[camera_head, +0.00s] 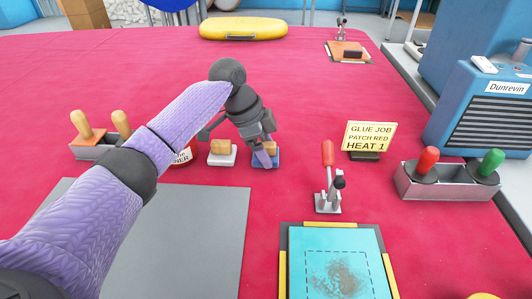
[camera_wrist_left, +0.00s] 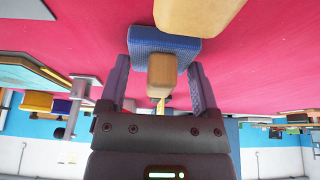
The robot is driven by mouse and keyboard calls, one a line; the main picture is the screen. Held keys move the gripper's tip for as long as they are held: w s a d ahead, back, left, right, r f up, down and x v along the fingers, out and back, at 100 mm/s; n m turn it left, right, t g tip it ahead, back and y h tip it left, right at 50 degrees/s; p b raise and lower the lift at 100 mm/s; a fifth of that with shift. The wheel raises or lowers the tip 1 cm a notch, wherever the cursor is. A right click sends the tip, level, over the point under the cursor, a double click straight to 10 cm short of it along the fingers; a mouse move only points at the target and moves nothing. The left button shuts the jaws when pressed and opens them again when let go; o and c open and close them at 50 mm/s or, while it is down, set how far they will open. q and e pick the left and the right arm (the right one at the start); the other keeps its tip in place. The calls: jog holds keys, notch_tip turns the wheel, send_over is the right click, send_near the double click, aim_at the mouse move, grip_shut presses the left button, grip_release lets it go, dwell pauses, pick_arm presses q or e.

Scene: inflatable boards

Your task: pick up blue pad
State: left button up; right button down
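The blue pad (camera_head: 273,163) sits on the red surface under my left gripper (camera_head: 263,150), with a wooden handle on top. The gripper partly hides the pad in the head view. In the left wrist view the blue pad (camera_wrist_left: 150,42) lies just beyond the fingertips. Its wooden handle (camera_wrist_left: 162,70) is between the open fingers of my left gripper (camera_wrist_left: 159,75), with a gap on each side. My right gripper is not in view.
A white pad (camera_head: 222,158) with a wooden handle stands close left of the blue one. A yellow sign (camera_head: 369,136) and a red-handled clamp (camera_head: 327,190) are to the right. A tray (camera_head: 95,150) with wooden handles is at left. A grey mat (camera_head: 205,245) lies in front.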

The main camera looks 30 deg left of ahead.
aim_at(266, 143)
pick_arm(q)
jog(key=shift+c, duration=1.4)
jog(key=shift+r, duration=0.2)
notch_tip(266, 143, up, 10)
jog(key=p, duration=0.4)
jog(key=shift+f+p, duration=0.15)
jog(key=shift+p, duration=0.25)
